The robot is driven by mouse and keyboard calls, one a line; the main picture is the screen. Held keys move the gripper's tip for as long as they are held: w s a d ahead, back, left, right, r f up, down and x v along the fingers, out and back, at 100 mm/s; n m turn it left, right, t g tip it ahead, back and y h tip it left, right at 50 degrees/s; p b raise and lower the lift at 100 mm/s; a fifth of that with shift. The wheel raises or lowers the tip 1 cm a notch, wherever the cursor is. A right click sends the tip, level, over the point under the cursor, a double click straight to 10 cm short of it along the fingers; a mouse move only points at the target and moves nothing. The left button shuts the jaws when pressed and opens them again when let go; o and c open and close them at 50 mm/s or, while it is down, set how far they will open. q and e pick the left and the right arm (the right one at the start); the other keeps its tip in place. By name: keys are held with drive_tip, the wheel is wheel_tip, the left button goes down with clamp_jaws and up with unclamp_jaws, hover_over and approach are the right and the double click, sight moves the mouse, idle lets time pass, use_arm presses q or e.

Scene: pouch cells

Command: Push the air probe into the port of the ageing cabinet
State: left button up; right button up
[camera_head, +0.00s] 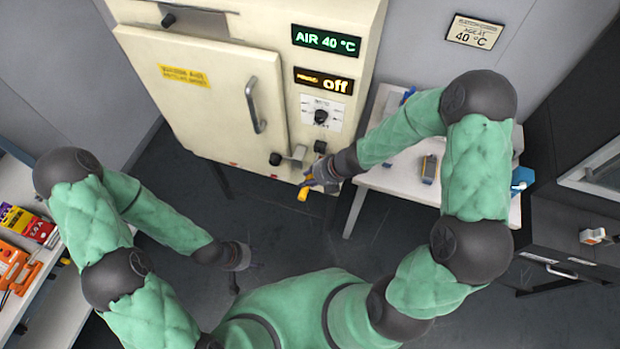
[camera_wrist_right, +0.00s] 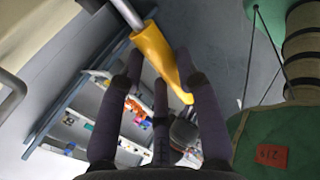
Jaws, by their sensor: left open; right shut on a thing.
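The ageing cabinet (camera_head: 270,30) is cream, with a closed door and a display reading AIR 40 °C. Small fittings (camera_head: 298,155) sit low on its front, right of the door; I cannot tell which is the port. My right gripper (camera_head: 318,180) is in front of the cabinet's lower right corner, shut on the air probe's yellow handle (camera_head: 305,189). In the right wrist view the yellow handle (camera_wrist_right: 156,52) is between the fingers, and a metal rod (camera_wrist_right: 125,12) runs out of the top edge. The rod's tip is hidden. My left gripper (camera_head: 248,262) is open, low and empty.
A white table (camera_head: 390,180) with small items stands right of the cabinet, under my right arm. A shelf (camera_head: 45,285) with coloured boxes is at the left. A dark cabinet (camera_head: 565,230) stands at the far right. The floor between is clear.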

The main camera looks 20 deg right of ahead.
drive_tip(key=shift+w+d+r+p, duration=0.1)
drive_tip(key=shift+w+d+p, duration=0.5)
drive_tip(key=shift+w+p, duration=0.45)
drive_tip(key=shift+w+d+p, duration=0.6)
drive_tip(key=shift+w+p, duration=0.2)
drive_tip(key=shift+p, duration=0.4)
idle(0.6)
drive_tip(key=shift+w+d+p, duration=0.7)
drive_tip(key=shift+w+p, duration=0.25)
drive_tip(key=shift+p, duration=0.45)
drive_tip(key=o, duration=1.2)
drive_tip(key=shift+w, duration=0.1)
drive_tip(key=v, duration=1.2)
